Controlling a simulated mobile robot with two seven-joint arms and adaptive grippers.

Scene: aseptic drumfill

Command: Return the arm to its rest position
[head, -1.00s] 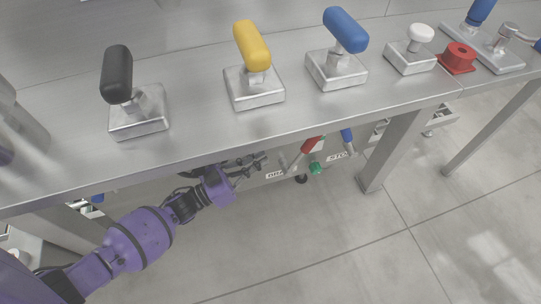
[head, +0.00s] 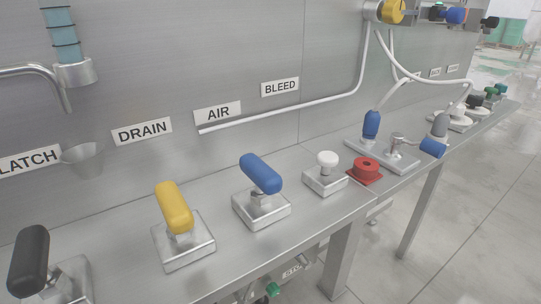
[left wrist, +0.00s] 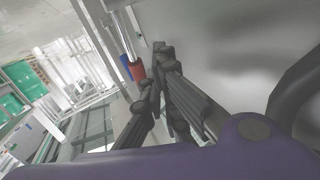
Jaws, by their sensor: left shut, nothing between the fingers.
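My left gripper (left wrist: 160,62) shows in the left wrist view with its dark fingers closed and nothing held. A pale metal surface lies to the right of the fingers. A red and a blue handle (left wrist: 138,70) show just to the left of the fingertips; I cannot tell whether they touch. The left arm is out of the head view. My right gripper is in neither view.
A steel bench carries black (head: 29,262), yellow (head: 174,207) and blue (head: 261,174) handles, a white knob (head: 327,159) and a red block (head: 365,170). A labelled panel stands behind. A green knob (head: 273,289) shows below the bench edge. Open floor lies at right.

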